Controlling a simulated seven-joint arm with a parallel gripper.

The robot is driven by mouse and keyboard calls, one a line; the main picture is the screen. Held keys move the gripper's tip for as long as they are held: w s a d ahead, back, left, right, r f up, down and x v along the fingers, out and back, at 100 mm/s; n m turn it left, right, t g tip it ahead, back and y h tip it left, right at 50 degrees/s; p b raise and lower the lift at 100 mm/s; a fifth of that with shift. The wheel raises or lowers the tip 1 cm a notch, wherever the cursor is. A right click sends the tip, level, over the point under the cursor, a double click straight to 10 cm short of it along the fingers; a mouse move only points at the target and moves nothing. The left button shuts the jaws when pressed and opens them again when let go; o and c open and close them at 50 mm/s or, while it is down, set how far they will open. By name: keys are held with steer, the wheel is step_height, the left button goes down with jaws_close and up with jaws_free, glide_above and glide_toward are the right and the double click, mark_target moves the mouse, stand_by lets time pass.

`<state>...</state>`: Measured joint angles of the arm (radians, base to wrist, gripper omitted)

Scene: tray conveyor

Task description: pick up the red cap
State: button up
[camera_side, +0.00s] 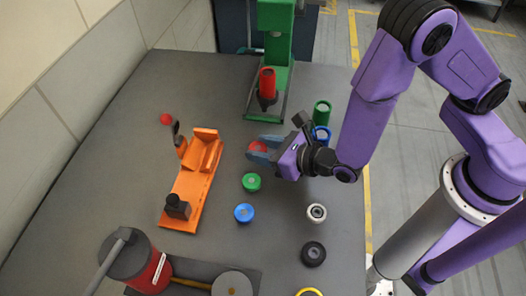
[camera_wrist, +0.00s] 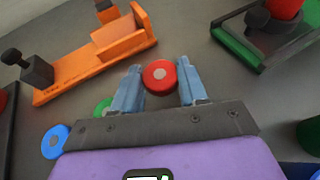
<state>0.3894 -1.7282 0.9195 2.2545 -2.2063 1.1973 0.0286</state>
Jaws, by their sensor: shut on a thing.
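The red cap (camera_wrist: 160,77) is a round red disc with a grey centre. In the wrist view it sits between the two blue fingers of my gripper (camera_wrist: 157,88), near their tips. In the side view the red cap (camera_side: 257,147) shows partly between the fingers of my gripper (camera_side: 262,150), which reaches left over the grey table. My gripper is shut on the red cap. The fingers hide part of the cap in the side view, and I cannot tell whether it touches the table.
An orange fixture (camera_side: 192,185) stands left of my gripper. A green stand (camera_side: 274,60) with a red cylinder (camera_side: 267,82) is behind. Green (camera_side: 251,182), blue (camera_side: 244,212), white (camera_side: 316,212) and black (camera_side: 313,253) caps lie nearer.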

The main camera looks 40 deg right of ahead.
mark_target(263, 149)
step_height(263, 149, up, 8)
steer(key=shift+f, duration=0.25)
steer(key=shift+w+d+r, duration=0.1)
steer(key=shift+w+r, duration=0.05)
steer(key=shift+r, duration=0.1)
steer(key=w+d+r+m+h, duration=0.3)
steer(key=w+d, duration=0.3)
steer(key=w, duration=0.1)
steer(key=w+d+r+m+h, duration=0.2)
steer(key=w+d+r+h, duration=0.1)
steer(key=w+d, duration=0.3)
steer(key=shift+w+m+t+h, duration=0.3)
steer(key=shift+w+m+h, duration=0.1)
steer(key=shift+w, duration=0.15)
steer(key=shift+f, duration=2.1)
steer(key=shift+f, duration=0.55)
